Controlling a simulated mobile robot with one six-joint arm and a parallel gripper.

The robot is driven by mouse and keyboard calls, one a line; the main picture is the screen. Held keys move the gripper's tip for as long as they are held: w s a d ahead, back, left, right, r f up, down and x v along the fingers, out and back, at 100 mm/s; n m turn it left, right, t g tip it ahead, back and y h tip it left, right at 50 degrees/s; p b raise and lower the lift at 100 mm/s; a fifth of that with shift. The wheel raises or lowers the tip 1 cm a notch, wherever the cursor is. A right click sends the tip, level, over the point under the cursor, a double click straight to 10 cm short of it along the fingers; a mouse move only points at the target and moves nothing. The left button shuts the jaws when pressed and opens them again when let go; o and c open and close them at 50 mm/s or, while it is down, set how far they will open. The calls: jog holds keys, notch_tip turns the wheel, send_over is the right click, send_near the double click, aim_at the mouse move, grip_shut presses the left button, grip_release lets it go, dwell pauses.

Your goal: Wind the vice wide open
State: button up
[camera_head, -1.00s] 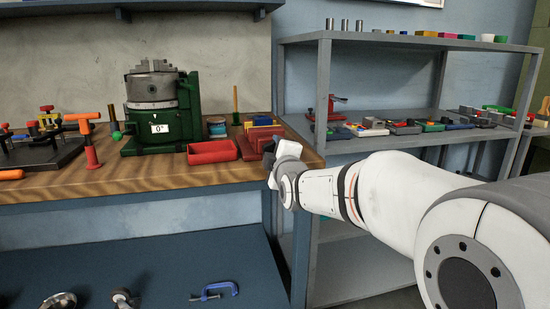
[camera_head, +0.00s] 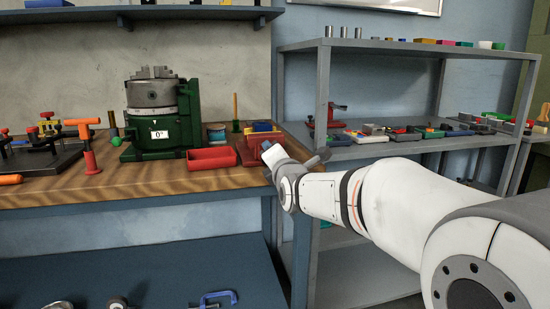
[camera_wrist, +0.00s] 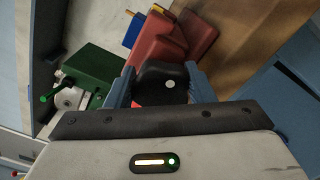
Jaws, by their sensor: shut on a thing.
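The red vice (camera_head: 249,151) sits at the right front corner of the wooden bench, partly hidden by my gripper (camera_head: 268,158). In the wrist view its red body (camera_wrist: 165,40) lies just beyond my fingers. My gripper (camera_wrist: 162,88) is shut on a black part with a pale dot (camera_wrist: 170,84), which looks like the vice's handle hub. The blue fingers lie on either side of it. How far apart the vice jaws stand cannot be told.
A red tray (camera_head: 212,158) and a green rotary table (camera_head: 155,140) stand left of the vice. Blue and yellow pieces (camera_head: 262,127) show behind it. A grey shelf rack (camera_head: 330,150) stands close on the right.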

jog(key=shift+r+n, duration=0.15)
jog(key=shift+n, duration=0.45)
jog(key=o, duration=1)
jog(key=shift+c, duration=0.2)
jog(key=p+v, duration=0.1)
jog(key=v, duration=0.6)
jog(key=shift+s+p, duration=0.35)
jog(key=shift+d, duration=0.1)
